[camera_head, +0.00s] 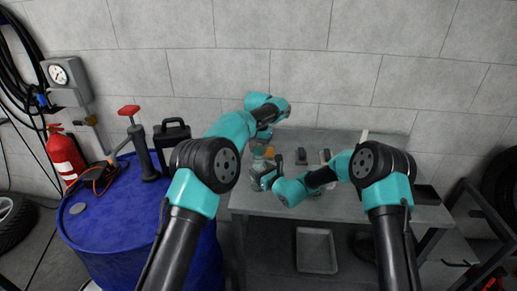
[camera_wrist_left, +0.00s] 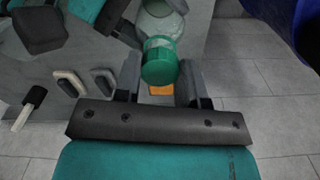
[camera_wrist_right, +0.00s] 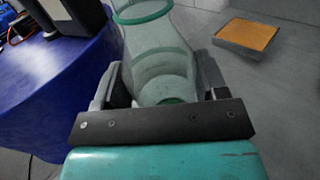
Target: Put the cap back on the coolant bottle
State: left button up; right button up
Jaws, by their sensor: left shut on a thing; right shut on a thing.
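The green cap (camera_wrist_left: 160,62) is between the fingers of my left gripper (camera_wrist_left: 160,80), which is shut on it. The pale translucent coolant bottle (camera_wrist_right: 160,55) is between the fingers of my right gripper (camera_wrist_right: 158,82), which is shut on it. A green band shows around the bottle at the top of the right wrist view. In the left wrist view the bottle (camera_wrist_left: 162,22) shows just beyond the cap; I cannot tell whether they touch. In the head view the bottle (camera_head: 256,170) is small and partly hidden by my arms.
The grey table (camera_head: 350,208) is under my grippers. An orange-filled tray (camera_wrist_right: 247,36) lies beside the bottle. Small pale-rimmed blocks (camera_wrist_left: 70,82) and a dark-headed tool (camera_wrist_left: 33,97) lie on the table. A blue drum (camera_head: 130,225) with a pump and a dark case stands at left.

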pick_arm(q)
jog(key=shift+f, duration=0.5)
pick_arm(e)
grip_shut()
pick_arm(q)
jog(key=m, duration=0.8)
jog(key=shift+m, duration=0.4)
jog(key=m, duration=1.2)
jog(key=shift+w+m, duration=0.1)
jog(key=shift+m, duration=0.2)
jog(key=m, duration=0.3)
jog(key=shift+m, duration=0.4)
jog(key=m, duration=0.3)
jog(key=shift+m, duration=0.4)
jog(key=m, duration=0.6)
jog(key=shift+f+m, duration=0.1)
jog(key=shift+m, duration=0.3)
